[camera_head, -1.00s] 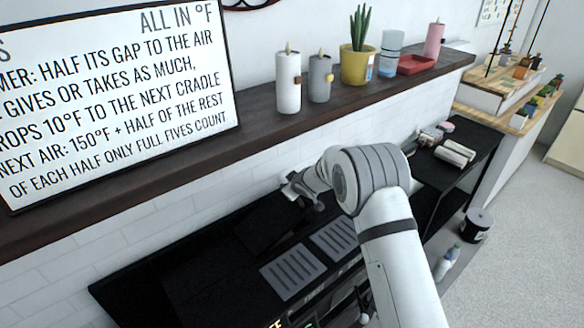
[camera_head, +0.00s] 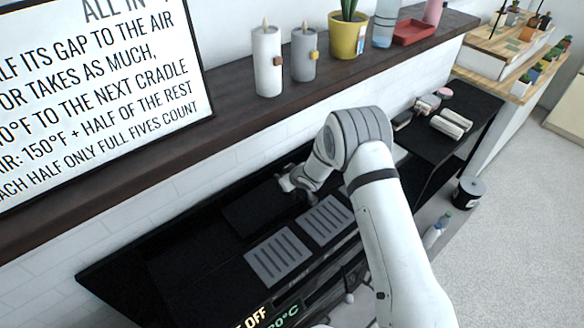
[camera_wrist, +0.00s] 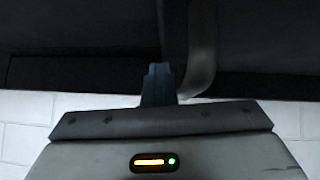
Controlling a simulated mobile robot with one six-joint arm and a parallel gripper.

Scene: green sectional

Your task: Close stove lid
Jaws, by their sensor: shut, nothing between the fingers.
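The black stove (camera_head: 215,266) stands against the white tiled wall, with two grey slatted panels (camera_head: 279,257) on its top. I cannot clearly make out the lid; a darker flat panel (camera_head: 250,212) lies behind the slats, left of my wrist. My gripper is over the rear of the stove in the head view, its fingertips hard to make out. In the wrist view my gripper (camera_wrist: 159,72) is shut and empty, its narrow fingers close to a dark surface (camera_wrist: 75,35). A grey curved piece (camera_wrist: 201,50) is just right of them. Contact cannot be told.
A dark wooden shelf (camera_head: 235,120) runs above the stove, holding candles (camera_head: 267,62), a yellow plant pot (camera_head: 347,36) and a red tray (camera_head: 413,32). A text board (camera_head: 95,100) stands at left. White rolls (camera_head: 451,123) lie on the black surface at right.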

